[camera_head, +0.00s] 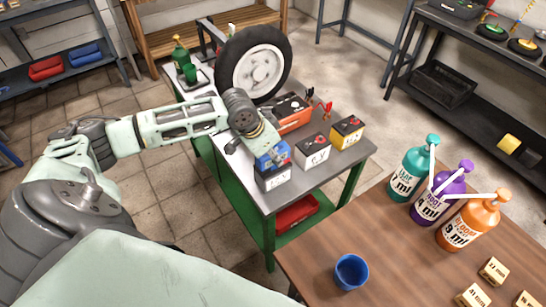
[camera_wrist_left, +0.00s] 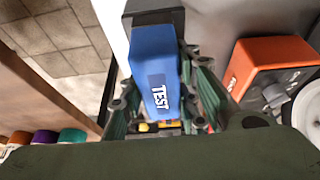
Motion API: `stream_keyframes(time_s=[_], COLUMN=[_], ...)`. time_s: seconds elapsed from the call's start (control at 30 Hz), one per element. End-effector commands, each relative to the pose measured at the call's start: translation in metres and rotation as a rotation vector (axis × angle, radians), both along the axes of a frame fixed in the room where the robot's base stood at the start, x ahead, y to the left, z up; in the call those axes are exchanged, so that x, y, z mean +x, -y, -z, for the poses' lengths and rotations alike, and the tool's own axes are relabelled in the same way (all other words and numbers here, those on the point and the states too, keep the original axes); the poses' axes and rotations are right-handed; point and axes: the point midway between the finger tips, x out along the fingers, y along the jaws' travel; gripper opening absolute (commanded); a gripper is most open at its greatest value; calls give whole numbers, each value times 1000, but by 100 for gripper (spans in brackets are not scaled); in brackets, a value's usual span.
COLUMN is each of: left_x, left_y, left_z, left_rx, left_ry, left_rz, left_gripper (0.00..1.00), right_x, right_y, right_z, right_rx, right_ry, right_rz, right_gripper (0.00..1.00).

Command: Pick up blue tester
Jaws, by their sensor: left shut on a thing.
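The blue tester (camera_head: 272,156) is over the near corner of the green-framed workbench (camera_head: 232,165), by the top of a white battery (camera_head: 273,180). In the left wrist view the blue tester (camera_wrist_left: 156,70) shows its TEST label between the fingers. My left gripper (camera_head: 262,143) comes from the left and is shut on the tester; its fingers (camera_wrist_left: 160,100) lie along both sides of it. I cannot tell whether the tester touches the battery. My right gripper is not in view.
A white battery (camera_head: 313,150) and a yellow-topped battery (camera_head: 347,131) stand to the right. An orange box (camera_head: 294,118) and a wheel (camera_head: 253,64) are behind. The wooden table (camera_head: 310,255) holds a blue cup (camera_head: 351,271) and an orange pump bottle (camera_head: 470,223).

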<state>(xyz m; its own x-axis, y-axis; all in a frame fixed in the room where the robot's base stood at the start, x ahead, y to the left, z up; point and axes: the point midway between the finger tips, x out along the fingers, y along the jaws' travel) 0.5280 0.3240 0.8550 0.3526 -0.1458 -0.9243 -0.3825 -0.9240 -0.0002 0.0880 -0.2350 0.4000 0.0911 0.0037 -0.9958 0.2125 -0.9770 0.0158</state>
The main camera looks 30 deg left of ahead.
Motion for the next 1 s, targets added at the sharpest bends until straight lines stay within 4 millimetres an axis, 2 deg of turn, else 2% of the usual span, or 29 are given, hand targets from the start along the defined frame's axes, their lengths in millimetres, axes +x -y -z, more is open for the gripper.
stream_keyframes(time_s=[0.43,0.57,0.7,1.0], left_x=[1,2,2,-7], left_y=[0,0,0,73], left_z=[-7,-20,-45,-85], left_rx=[-1,-1,1,-4], left_ry=[5,7,8,8], left_rz=[1,0,1,6], left_gripper=[0,0,0,0], right_x=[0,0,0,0], right_y=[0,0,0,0], right_z=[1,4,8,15], right_rx=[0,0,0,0], right_ry=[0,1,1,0], right_rz=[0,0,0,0], right_gripper=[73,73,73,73])
